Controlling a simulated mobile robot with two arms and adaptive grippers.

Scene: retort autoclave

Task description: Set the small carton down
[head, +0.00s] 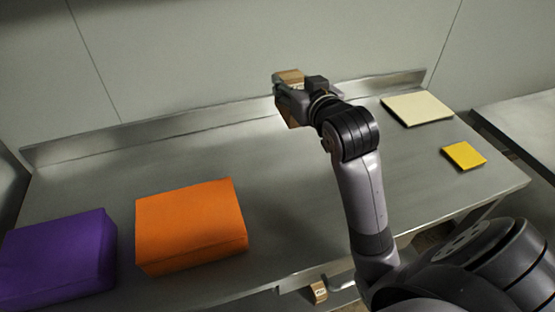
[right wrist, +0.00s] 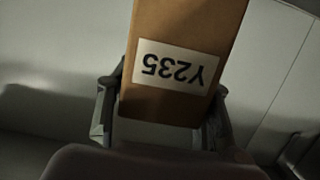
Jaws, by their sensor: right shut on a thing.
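The small carton (head: 290,77) is brown cardboard, held by my right gripper (head: 281,92) near the back of the steel table. The gripper hides much of it in the head view. In the right wrist view the carton (right wrist: 185,25) sits between the two fingers of my right gripper (right wrist: 163,112), with a white label reading Y235 upside down. The gripper is shut on it. I cannot tell whether the carton touches the table. My left gripper is not in view.
On the steel table (head: 290,200) stand an orange box (head: 190,225) and a purple box (head: 60,258) at left. A cream pad (head: 417,109) and a yellow pad (head: 463,156) lie at right. A raised back ledge (head: 180,124) runs along the wall. Another small carton (head: 318,292) shows below the front edge.

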